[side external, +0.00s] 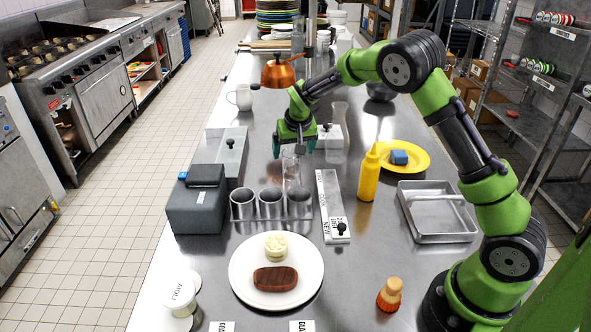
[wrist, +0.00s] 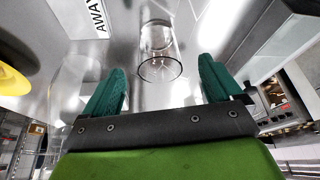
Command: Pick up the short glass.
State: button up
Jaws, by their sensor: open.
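My gripper (side external: 294,148) is open and empty above the steel counter, fingers pointing down. A clear short glass (side external: 291,171) shows faintly below the fingers in the side view, just behind the row of metal cups. In the wrist view the glass (wrist: 160,50) lies ahead of the gap between the two green fingertips (wrist: 161,78); the fingers do not touch it. A larger clear shape, perhaps a taller glass (wrist: 66,95), stands close at the left in the wrist view. In the side view a clear tall glass (side external: 340,113) stands behind my gripper.
Several metal cups (side external: 270,204) stand in front of the glass. A white plate (side external: 242,290) with food is in front.

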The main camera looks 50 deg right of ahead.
aim_at(292, 162)
jog(key=x, duration=0.7)
jog(key=shift+d+f, duration=0.15)
jog(key=shift+d, duration=0.05)
jog(key=shift+c, duration=0.2)
jog(key=c, duration=1.1)
